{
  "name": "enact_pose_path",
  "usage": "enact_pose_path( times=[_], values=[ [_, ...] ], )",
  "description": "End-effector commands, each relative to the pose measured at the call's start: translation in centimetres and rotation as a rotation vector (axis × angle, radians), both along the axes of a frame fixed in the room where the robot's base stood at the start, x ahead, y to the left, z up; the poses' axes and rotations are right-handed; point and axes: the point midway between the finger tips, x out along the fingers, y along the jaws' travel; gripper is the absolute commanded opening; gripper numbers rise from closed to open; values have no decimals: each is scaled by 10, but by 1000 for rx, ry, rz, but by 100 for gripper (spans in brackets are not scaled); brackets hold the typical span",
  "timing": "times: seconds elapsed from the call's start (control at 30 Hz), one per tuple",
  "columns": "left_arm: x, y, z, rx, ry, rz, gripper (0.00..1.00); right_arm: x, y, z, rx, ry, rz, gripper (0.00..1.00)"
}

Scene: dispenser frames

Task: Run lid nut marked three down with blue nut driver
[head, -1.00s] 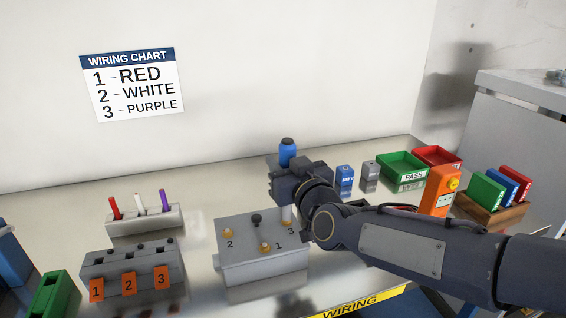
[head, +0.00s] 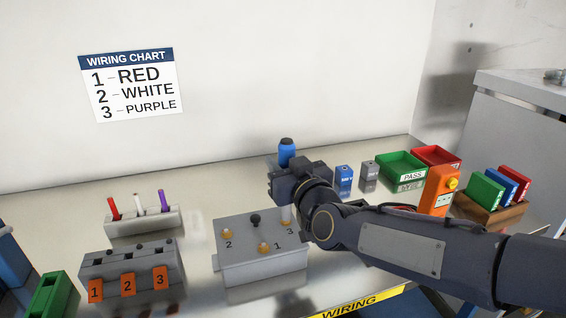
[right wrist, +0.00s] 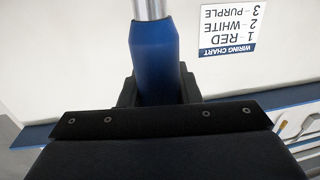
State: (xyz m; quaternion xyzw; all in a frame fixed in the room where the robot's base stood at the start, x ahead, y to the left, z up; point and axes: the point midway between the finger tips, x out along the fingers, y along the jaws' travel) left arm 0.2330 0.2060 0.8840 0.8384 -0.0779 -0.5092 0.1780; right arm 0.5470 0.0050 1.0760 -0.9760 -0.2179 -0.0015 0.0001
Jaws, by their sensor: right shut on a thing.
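The blue nut driver (head: 287,152) stands about upright in my right gripper (head: 290,180), its blue top showing above the jaws. In the right wrist view the jaws (right wrist: 156,92) are shut on its blue handle (right wrist: 153,62), with the silver shaft (right wrist: 152,9) beyond. The shaft's lower end (head: 287,215) shows at the back right of the grey box lid (head: 252,236), just by the printed 3. The nut marked three is hidden at the shaft's end, so I cannot tell if they touch. Brass nuts marked 2 (head: 228,232) and 1 (head: 264,247) show. My left gripper is out of view.
A dark knob (head: 255,219) stands on the lid. A numbered terminal block (head: 132,262) and a rack of coloured pieces (head: 145,222) stand at left. An orange button box (head: 437,190), a green PASS tray (head: 402,160) and a red tray (head: 440,153) are at right.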

Motion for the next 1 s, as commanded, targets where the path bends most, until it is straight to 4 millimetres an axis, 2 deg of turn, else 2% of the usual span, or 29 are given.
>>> enact_pose_path(
  times=[0.03, 0.37, 1.0],
  values=[
    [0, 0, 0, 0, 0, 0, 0, -1, 1, -6, -5, 12, 4, 0],
    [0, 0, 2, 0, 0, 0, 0, -1, 2, -3, -3, 12, 4, 0],
    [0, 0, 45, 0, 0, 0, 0, -1, 1, 51, 1, 0, 2, 0]
  ],
)
